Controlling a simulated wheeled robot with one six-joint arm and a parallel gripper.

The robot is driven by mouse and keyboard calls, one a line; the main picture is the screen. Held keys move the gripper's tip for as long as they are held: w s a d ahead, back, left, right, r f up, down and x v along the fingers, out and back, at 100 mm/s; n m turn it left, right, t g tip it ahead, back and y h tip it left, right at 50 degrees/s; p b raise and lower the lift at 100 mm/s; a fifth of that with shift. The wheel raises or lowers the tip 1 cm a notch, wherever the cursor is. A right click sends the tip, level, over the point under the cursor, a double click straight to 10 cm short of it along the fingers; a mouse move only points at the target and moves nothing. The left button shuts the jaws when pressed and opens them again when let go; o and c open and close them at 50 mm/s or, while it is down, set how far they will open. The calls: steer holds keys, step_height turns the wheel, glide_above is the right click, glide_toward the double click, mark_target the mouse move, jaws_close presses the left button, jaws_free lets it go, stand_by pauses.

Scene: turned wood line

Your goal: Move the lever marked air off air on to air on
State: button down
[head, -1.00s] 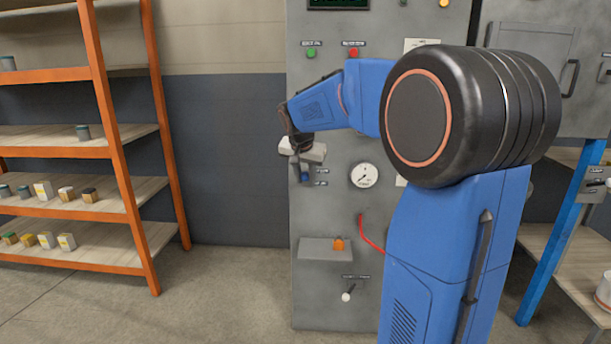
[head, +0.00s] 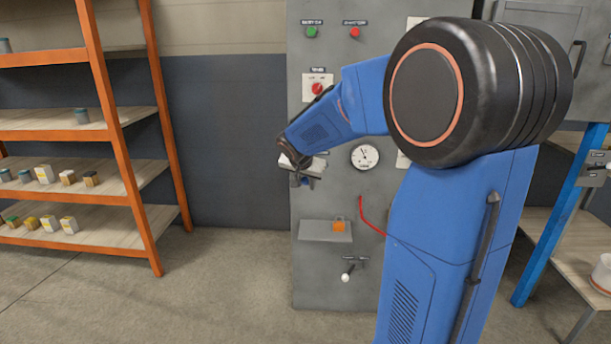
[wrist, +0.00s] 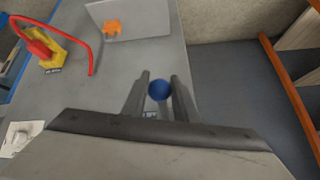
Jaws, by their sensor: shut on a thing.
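My gripper (head: 303,179) is at the left part of the grey panel (head: 318,262), left of and slightly below the round gauge. In the wrist view my gripper (wrist: 158,82) has its two dark fingers closed around a lever with a round blue knob (wrist: 159,90). The knob sits between the fingertips. A small label shows near the lever's base, but it is too small to read. In the head view the lever is mostly hidden by my gripper.
Orange shelving (head: 120,150) stands left.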

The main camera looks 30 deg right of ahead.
steer(key=shift+s+f+x, duration=0.1)
steer(key=shift+x, duration=0.65)
steer(key=shift+s+f+x, duration=0.1)
steer(key=shift+s+x, duration=0.05)
steer(key=shift+x, duration=0.6)
steer(key=shift+a, duration=0.15)
steer(key=c, duration=1.4)
jaws_free()
steer(key=shift+w, duration=0.1)
steer(key=shift+c, duration=0.2)
steer(key=v, duration=1.7)
steer(key=shift+a, duration=0.1)
